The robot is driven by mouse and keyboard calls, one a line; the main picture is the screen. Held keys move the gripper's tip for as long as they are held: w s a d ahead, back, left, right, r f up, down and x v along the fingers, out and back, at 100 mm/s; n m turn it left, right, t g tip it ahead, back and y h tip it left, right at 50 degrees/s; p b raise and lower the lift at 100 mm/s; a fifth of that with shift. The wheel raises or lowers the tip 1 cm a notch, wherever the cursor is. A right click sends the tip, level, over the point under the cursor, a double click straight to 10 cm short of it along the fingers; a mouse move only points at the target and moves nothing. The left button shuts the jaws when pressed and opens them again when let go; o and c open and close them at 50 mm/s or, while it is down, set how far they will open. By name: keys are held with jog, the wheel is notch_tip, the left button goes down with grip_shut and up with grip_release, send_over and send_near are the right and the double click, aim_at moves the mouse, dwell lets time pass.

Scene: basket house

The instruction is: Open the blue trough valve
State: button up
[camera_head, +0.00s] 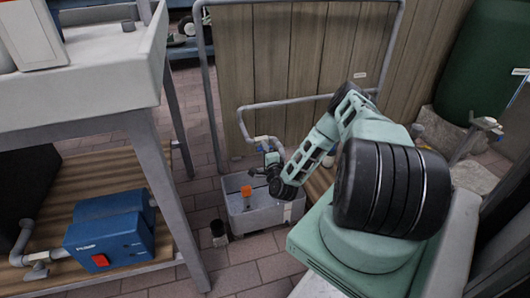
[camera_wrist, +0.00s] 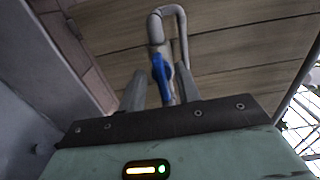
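The blue valve handle (camera_wrist: 160,72) hangs on a grey pipe (camera_wrist: 157,30) with a bent top in the wrist view. My gripper (camera_wrist: 160,92) is open. Its two fingers point toward the pipe, one on each side of the handle in the picture, with a visible gap to each; I cannot tell the depth between them. In the head view my gripper (camera_head: 271,166) is low at the end of the pipe (camera_head: 300,100), above the grey trough (camera_head: 238,226). There my arm hides most of the valve.
A small orange object (camera_head: 247,191) shows at the trough, and a dark jar (camera_head: 218,232) stands on the brick floor beside it. A sink table (camera_head: 90,90) with a blue pump (camera_head: 112,240) on its shelf is at left. A wooden panel (camera_head: 280,50) stands behind.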

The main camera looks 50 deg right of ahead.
jog(key=shift+s+a, duration=0.1)
jog(key=p+v, duration=0.5)
jog(key=v, duration=1.2)
jog(key=shift+s+p, duration=0.15)
jog(key=shift+p, duration=0.2)
